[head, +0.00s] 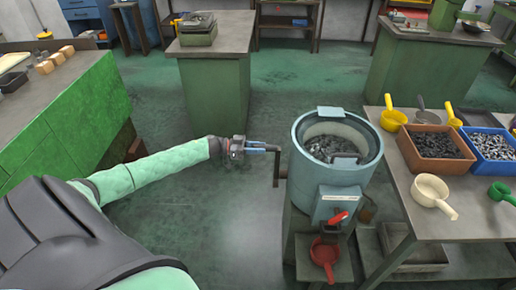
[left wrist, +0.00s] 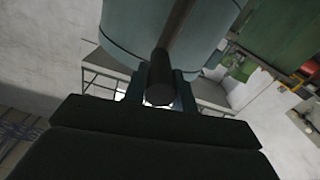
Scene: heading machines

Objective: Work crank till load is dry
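The crank (head: 276,168) is a dark bent rod on the left side of a round grey-blue drum (head: 327,180). The drum is open at the top and holds a load of small grey metal pieces (head: 328,147). My left gripper (head: 276,149) reaches the crank's upper end from the left. In the left wrist view the dark crank handle (left wrist: 160,88) sits between the two fingers, which look closed on it. The drum (left wrist: 125,40) shows behind it. Whether the load is wet or dry cannot be told. My right gripper is not in view.
A red-handled outlet (head: 336,218) and a red scoop (head: 324,254) are at the drum's front. The right table (head: 470,222) carries a brown bin (head: 435,150), a blue bin (head: 492,148) and several scoops. A green bench (head: 70,110) stands left. The floor between is clear.

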